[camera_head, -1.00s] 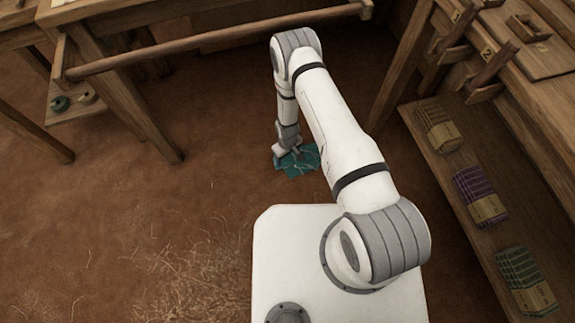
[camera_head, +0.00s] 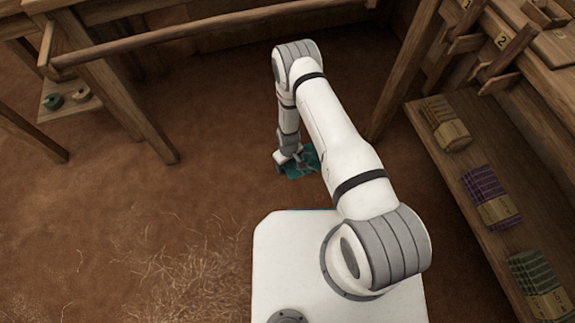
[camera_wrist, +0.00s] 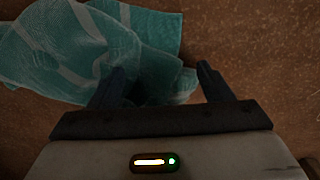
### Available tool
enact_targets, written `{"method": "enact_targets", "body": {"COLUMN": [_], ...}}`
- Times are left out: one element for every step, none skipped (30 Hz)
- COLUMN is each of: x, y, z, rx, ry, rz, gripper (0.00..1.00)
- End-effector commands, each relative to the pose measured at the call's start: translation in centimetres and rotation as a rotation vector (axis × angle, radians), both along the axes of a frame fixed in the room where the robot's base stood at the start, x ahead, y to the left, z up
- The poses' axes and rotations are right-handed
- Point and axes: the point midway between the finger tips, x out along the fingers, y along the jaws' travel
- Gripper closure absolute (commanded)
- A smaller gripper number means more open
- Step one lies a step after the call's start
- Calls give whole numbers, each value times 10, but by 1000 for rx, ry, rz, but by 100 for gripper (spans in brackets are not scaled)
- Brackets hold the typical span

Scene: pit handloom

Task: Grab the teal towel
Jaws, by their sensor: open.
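The teal towel (camera_head: 305,163) lies crumpled on the brown earthen floor, just beyond the front of my white base. In the wrist view the towel (camera_wrist: 95,45) fills the upper left and shows pale stripes. My gripper (camera_wrist: 160,78) is open, with two dark fingers apart. The left finger overlaps a fold of the towel; the right finger is over bare floor just right of its edge. I cannot tell whether either finger touches the cloth. In the head view my gripper (camera_head: 290,160) is over the towel and hides part of it.
A wooden loom frame with a long beam (camera_head: 215,38) stands at the back. A wooden shelf (camera_head: 450,180) on the right holds folded cloth bundles, one purple (camera_head: 490,197). Small spools (camera_head: 53,102) sit on a low shelf at left. Floor on the left is open.

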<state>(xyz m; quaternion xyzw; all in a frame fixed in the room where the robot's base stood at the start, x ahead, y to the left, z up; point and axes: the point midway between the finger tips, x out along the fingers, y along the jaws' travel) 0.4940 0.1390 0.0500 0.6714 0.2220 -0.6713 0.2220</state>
Motion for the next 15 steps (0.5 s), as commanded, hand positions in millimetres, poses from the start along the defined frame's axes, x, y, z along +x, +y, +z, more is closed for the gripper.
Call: {"method": "enact_targets", "body": {"x": [0, 0, 0, 0, 0, 0, 0, 0, 0, 0, 0, 0, 0, 0, 0], "y": [0, 0, 0, 0, 0, 0, 0, 0, 0, -1, -1, -1, -1, -1, -1], "z": [-4, -5, -7, -9, -10, -12, -9, -9, -9, -9, -9, -9, -9, -9, -9], "rx": [-1, -1, -1, -1, -1, -1, 0, -1, -1, -1, -1, -1, -1, -1, -1], "ry": [1, 1, 1, 1, 1, 1, 0, 1, 1, 1, 1, 1, 1, 1, 1], "rz": [0, 0, 0, 0, 0, -1, -1, -1, -1, -1, -1, -1, -1, -1, -1], "gripper": [27, 27, 27, 27, 27, 27, 29, 30, 31, 33, 34, 35, 37, 38, 40]}}
